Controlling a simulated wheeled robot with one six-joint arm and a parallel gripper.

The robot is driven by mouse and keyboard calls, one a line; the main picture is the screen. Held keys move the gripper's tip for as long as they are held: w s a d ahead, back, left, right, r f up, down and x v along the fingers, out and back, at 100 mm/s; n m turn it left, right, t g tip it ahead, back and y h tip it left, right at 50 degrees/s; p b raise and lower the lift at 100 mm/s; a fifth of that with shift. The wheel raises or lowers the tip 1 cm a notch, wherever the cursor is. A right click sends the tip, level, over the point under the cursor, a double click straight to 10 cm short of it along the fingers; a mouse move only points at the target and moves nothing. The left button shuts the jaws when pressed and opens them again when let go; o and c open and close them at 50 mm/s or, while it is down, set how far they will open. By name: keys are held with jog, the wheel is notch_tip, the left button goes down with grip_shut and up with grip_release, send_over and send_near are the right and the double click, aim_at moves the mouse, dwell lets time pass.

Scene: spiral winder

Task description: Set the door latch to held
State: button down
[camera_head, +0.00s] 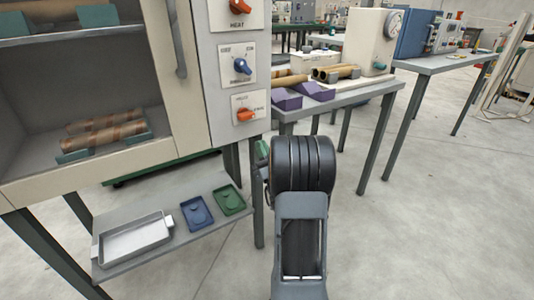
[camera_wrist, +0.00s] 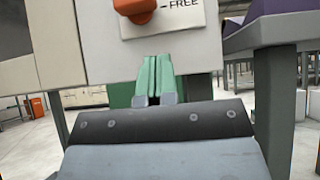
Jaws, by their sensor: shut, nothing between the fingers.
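The door latch (camera_head: 244,115) is an orange knob on a white plate, lowest of three on the panel right of the cabinet door. Its handle seems to lie sideways, towards the label at its right; the exact setting is hard to tell. In the wrist view the orange knob (camera_wrist: 136,8) is cut by the top edge, with the word FREE at its right. My gripper (camera_wrist: 155,62) has green fingers pressed together and empty, below the knob and apart from it. In the head view my gripper (camera_head: 262,149) is mostly hidden behind my wrist, just below the panel.
A blue knob (camera_head: 242,66) and an orange HEAT knob (camera_head: 240,6) sit above the latch. The open-fronted cabinet holds brown tubes (camera_head: 104,131). A lower shelf carries a metal tray (camera_head: 133,240) and blue and green dishes. A table with purple blocks (camera_head: 313,91) stands at the right.

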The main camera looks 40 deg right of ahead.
aim_at(245, 115)
jog(key=shift+w+d+r+b, duration=0.1)
jog(key=shift+w+r+b, duration=0.2)
jog(key=shift+r, duration=0.7)
jog(key=shift+w+a+r+b, duration=0.1)
jog(key=shift+w+r, duration=0.35)
jog(key=shift+r, duration=0.6)
jog(key=shift+w+d+r+b, duration=0.15)
jog(key=shift+w+r, duration=0.2)
jog(key=shift+r, duration=0.65)
jog(key=shift+d+n+y, duration=0.1)
jog(key=shift+n+y, duration=0.4)
